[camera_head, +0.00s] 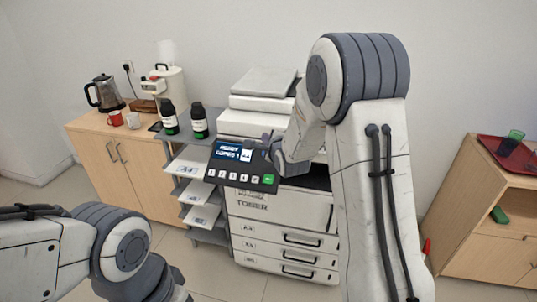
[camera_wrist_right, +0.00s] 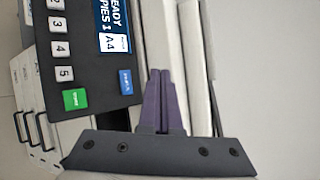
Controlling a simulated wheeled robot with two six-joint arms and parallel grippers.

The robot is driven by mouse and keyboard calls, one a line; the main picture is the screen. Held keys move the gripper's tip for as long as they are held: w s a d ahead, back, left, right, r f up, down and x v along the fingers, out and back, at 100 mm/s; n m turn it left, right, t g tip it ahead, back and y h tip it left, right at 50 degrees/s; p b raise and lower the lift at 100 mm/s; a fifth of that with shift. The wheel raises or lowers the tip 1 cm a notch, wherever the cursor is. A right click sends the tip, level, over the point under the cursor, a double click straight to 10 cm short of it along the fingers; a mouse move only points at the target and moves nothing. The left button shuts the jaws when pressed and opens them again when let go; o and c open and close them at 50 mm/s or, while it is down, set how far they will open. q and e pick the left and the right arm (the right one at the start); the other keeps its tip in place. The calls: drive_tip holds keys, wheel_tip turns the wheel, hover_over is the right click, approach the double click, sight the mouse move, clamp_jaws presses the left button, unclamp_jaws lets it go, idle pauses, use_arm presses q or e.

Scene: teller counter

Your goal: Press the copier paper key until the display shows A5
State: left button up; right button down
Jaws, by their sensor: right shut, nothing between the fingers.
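The copier (camera_head: 275,215) stands against the wall with its dark control panel (camera_head: 215,172) tilted toward me. The blue display (camera_head: 228,152) shows A4 in a white box; the A4 also reads clearly on the display in the right wrist view (camera_wrist_right: 111,25). A blue key (camera_wrist_right: 126,82) sits below the display; its small label is hard to read. My right gripper (camera_head: 270,140) is at the panel's upper right. In the right wrist view its purple fingers (camera_wrist_right: 159,75) are shut and empty, just right of the blue key. Contact with the panel cannot be told. My left gripper is out of view.
White number keys (camera_wrist_right: 60,50) and a green key (camera_wrist_right: 75,99) lie near the blue key. Two dark bottles (camera_head: 199,122) stand on the shelf unit left of the copier. A wooden cabinet (camera_head: 130,165) is farther left; another (camera_head: 490,215) stands right.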

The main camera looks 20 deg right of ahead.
drive_tip(key=w+f+b, duration=0.1)
drive_tip(key=f, duration=0.1)
drive_tip(key=w+d+f+b, duration=0.1)
drive_tip(key=f, duration=0.1)
drive_tip(key=w+d+f+b, duration=0.1)
drive_tip(key=f+b, duration=0.1)
drive_tip(key=shift+f, duration=0.15)
drive_tip(key=shift+w+d+f+b, duration=0.3)
drive_tip(key=shift+w+f+b, duration=0.1)
drive_tip(key=shift+f, duration=0.15)
drive_tip(key=shift+f, duration=0.1)
idle(1.5)
drive_tip(key=shift+w+d+f, duration=0.1)
drive_tip(key=shift+w+f, duration=0.1)
drive_tip(key=shift+f, duration=0.05)
drive_tip(key=shift+w+d+f+b, duration=0.15)
drive_tip(key=shift+f+b, duration=0.25)
drive_tip(key=shift+b, duration=0.1)
idle(0.6)
drive_tip(key=shift+r, duration=0.15)
drive_tip(key=shift+s+a+r+p, duration=0.35)
drive_tip(key=shift+r+p, duration=0.1)
drive_tip(key=shift+r, duration=0.15)
drive_tip(key=shift+r, duration=0.1)
